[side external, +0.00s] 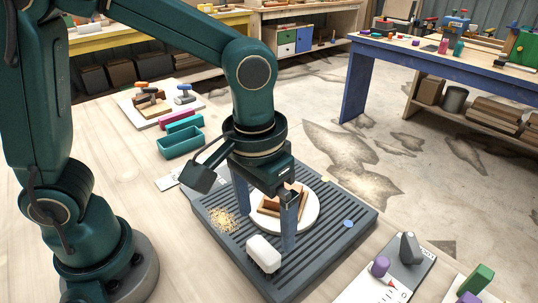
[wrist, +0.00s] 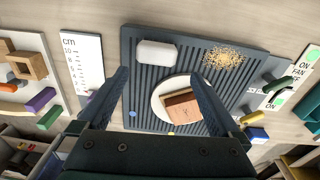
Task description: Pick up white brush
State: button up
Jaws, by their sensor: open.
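The white brush (side external: 264,253) is a rounded white block lying near the front edge of the dark ribbed mat (side external: 322,262). In the wrist view the brush (wrist: 155,52) lies just beyond the fingertips, in line with the gap between them. My gripper (side external: 265,228) is open and empty, with its two blue-grey fingers pointing down over the mat. It also shows in the wrist view (wrist: 158,74). The fingers are apart from the brush. Exact fingertip height above the mat is hard to tell.
A wooden piece (wrist: 183,107) lies on a round white plate (wrist: 157,110) on the mat, beneath my gripper. A sawdust pile (side external: 222,220) is left of the brush in the side view. Teal bin (side external: 181,143) behind.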

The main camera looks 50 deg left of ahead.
aim_at(263, 248)
jog(key=shift+s+d+f+m+g, duration=0.15)
jog(key=shift+s+d+f, duration=0.1)
jog(key=shift+f, duration=0.2)
jog(key=shift+s+d+f+m+g, duration=0.15)
jog(key=shift+s+d+f, duration=0.1)
jog(key=shift+f, duration=2.65)
jog(key=c, duration=1.3)
jog(key=shift+r, duration=0.1)
